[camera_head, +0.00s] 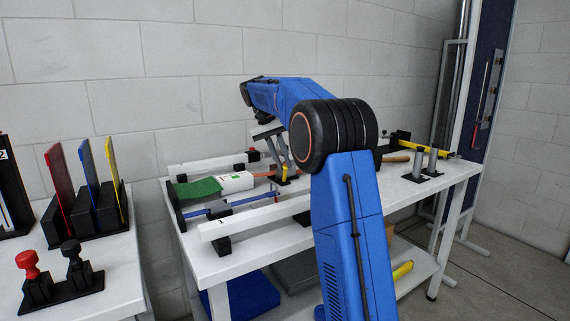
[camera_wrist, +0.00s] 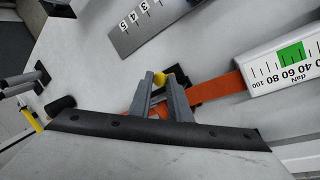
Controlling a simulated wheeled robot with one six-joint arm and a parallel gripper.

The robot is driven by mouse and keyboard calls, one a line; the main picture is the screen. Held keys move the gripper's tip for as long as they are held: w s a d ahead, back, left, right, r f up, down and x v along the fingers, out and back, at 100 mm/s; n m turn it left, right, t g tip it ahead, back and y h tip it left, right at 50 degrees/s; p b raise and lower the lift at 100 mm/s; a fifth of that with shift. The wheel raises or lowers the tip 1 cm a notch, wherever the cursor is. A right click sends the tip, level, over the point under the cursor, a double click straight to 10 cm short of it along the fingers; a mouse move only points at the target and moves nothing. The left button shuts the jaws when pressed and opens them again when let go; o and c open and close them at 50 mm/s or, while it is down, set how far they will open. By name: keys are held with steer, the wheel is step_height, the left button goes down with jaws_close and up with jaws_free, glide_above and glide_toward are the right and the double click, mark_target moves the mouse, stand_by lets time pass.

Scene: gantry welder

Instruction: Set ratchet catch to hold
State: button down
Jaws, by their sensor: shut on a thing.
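My gripper (camera_head: 285,166) reaches down over the white table, partly behind my blue arm. In the wrist view my gripper (camera_wrist: 161,80) has its two grey fingers shut on a small yellow knob (camera_wrist: 159,78), which looks like the catch's handle. A yellow part (camera_head: 285,172) also shows at the fingertips in the head view. An orange strap (camera_wrist: 217,87) runs from beneath the fingers to a white gauge (camera_wrist: 290,62) marked daN, with a green band on its scale. The gauge (camera_head: 236,182) lies left of my gripper in the head view. The ratchet body is mostly hidden, and the catch's setting cannot be told.
A numbered grey scale plate (camera_wrist: 140,28) lies beyond the fingers. A green cloth-like piece (camera_head: 196,188) and a white rail (camera_head: 255,218) lie on the table. Two grey posts (camera_head: 425,163) stand at right. A side table (camera_head: 115,265) holds coloured plates and knobs.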

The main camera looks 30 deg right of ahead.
steer(key=shift+w+g, duration=0.7)
steer(key=shift+g, duration=0.2)
steer(key=c, duration=1.6)
jaws_free()
steer(key=shift+c, duration=0.2)
steer(key=shift+s, duration=0.1)
